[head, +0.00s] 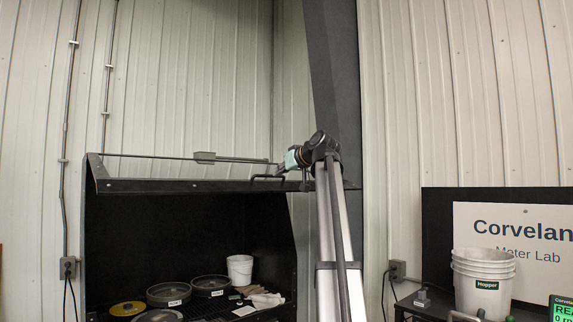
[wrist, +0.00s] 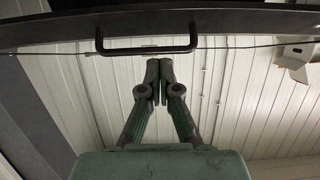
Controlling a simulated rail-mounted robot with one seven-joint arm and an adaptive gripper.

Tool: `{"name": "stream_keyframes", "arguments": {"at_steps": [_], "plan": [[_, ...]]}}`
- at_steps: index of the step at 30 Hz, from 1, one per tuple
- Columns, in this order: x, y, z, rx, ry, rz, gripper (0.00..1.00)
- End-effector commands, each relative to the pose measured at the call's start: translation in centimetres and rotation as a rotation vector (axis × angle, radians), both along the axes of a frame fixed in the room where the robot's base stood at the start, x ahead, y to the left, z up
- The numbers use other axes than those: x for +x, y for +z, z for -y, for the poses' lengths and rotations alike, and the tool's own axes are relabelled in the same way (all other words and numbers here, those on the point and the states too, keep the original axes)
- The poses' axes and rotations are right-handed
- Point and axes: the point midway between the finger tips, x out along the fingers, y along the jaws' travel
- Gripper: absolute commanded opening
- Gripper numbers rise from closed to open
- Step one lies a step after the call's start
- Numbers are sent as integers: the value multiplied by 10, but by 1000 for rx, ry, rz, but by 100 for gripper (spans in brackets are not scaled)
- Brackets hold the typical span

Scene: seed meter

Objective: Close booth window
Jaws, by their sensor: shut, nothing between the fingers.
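The black booth (head: 190,235) stands left of centre in the head view with its front open. Its window (head: 210,187) is up, seen nearly edge-on as a dark strip along the top. The window's black bar handle (head: 268,177) is near the strip's right end. In the wrist view the handle (wrist: 148,50) spans the top, fixed to the window's dark edge (wrist: 230,22). My gripper (wrist: 160,68) is shut and empty, its fingertips just below the handle in that picture. Contact cannot be told. In the head view my gripper (head: 282,168) is small and beside the handle.
Inside the booth are several round pans (head: 168,293), a white cup (head: 239,269) and pale cloth or gloves (head: 264,300). A thin rod with a grey box (head: 205,157) runs above the window. White buckets (head: 484,280) and a sign (head: 520,250) stand at right.

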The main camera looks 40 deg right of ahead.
Motion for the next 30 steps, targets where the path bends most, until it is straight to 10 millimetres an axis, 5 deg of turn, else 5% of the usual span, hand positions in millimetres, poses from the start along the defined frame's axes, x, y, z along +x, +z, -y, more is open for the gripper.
{"name": "stream_keyframes", "arguments": {"at_steps": [6,15,30], "plan": [[38,-13,1,1,1,-3,0],[51,-42,1,1,-1,0,0],[53,-48,1,0,0,1,0]]}}
